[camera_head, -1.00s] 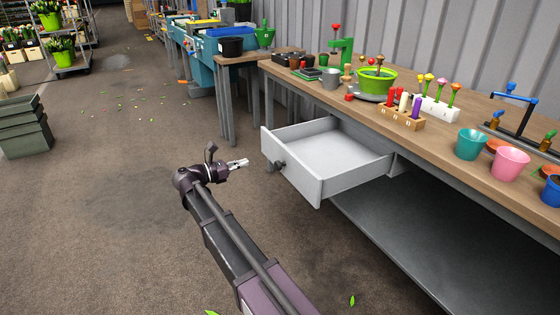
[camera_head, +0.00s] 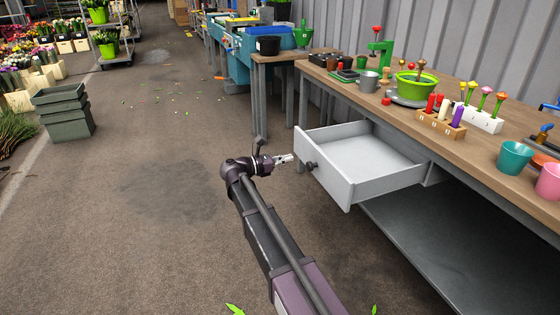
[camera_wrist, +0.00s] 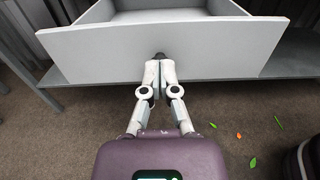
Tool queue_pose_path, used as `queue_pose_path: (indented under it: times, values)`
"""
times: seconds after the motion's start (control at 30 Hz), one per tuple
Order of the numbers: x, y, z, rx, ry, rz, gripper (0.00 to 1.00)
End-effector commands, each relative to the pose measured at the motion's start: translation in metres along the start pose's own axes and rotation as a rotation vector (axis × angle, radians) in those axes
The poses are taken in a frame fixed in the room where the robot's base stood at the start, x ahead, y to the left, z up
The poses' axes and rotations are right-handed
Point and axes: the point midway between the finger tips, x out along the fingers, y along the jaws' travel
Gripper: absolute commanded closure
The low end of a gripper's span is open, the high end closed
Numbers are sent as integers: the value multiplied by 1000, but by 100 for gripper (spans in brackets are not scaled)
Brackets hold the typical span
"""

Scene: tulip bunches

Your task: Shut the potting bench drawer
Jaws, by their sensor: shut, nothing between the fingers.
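The potting bench (camera_head: 468,163) stands at the right in the head view. Its light grey drawer (camera_head: 340,183) is pulled well out and looks empty. A dark round knob (camera_head: 311,166) sits on the drawer front. My gripper (camera_head: 290,158) is shut and empty, a short way in front of the drawer front, pointing at it. In the wrist view the drawer front (camera_wrist: 215,50) spans the picture. There the shut fingertips (camera_wrist: 160,62) line up with the knob (camera_wrist: 160,56) and partly hide it. I cannot tell whether they touch it.
Pots, a scale with a green bowl (camera_head: 418,86) and tool holders stand on the bench top. A grey lower shelf (camera_head: 425,245) lies under the drawer. Stacked green crates (camera_head: 65,112) are at the left. The floor around my arm is open.

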Motion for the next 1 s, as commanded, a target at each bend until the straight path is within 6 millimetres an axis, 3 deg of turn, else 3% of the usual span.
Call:
queue_pose_path:
  times: [0.5, 0.7, 1.0]
  values:
    - [76, 0, 0, 0, 0, 0, 100]
    - [91, 0, 0, 0, 0, 0, 100]
    - [94, 0, 0, 0, 0, 1, 100]
